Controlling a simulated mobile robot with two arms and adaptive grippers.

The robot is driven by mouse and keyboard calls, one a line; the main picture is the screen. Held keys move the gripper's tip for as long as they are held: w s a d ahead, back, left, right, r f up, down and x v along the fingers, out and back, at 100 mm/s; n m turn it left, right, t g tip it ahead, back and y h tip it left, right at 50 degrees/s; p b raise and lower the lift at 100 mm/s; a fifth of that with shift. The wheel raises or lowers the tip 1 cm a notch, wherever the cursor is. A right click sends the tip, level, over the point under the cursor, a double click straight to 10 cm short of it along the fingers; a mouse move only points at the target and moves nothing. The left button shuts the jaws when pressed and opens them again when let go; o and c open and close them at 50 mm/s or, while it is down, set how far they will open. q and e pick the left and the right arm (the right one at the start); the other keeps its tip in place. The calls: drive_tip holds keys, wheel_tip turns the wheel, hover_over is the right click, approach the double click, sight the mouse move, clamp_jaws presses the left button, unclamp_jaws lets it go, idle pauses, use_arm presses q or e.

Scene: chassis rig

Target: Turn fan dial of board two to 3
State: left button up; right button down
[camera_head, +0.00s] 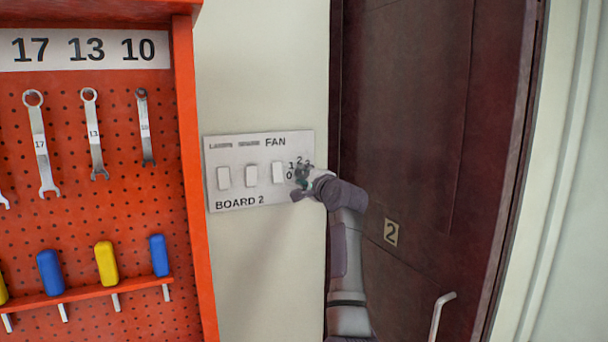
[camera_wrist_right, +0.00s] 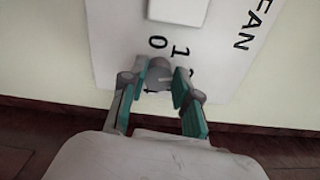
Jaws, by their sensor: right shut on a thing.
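The board two panel (camera_head: 236,190) is a pale plate on the wall, marked "FAN" and "BOARD 2", with three white rocker switches. The fan dial lies at its right end, mostly hidden by my right gripper (camera_head: 302,182) in the head view; the digits 0, 1 and 2 show around it. In the right wrist view my right gripper (camera_wrist_right: 158,85) is shut on the grey fan dial (camera_wrist_right: 159,72), one finger on each side. The digits 0 and 1 show just above the dial; which digit it points to I cannot tell. My left gripper is not in view.
A red pegboard (camera_head: 100,210) with wrenches and colored-handled tools stands left of the panel.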

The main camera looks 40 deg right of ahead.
drive_tip(key=m, duration=0.3)
drive_tip(key=shift+p, duration=0.35)
drive_tip(key=m, duration=0.2)
drive_tip(key=shift+m, duration=0.3)
drive_tip(key=m, duration=0.4)
drive_tip(key=shift+d+m, duration=0.15)
drive_tip(key=shift+m, duration=1.45)
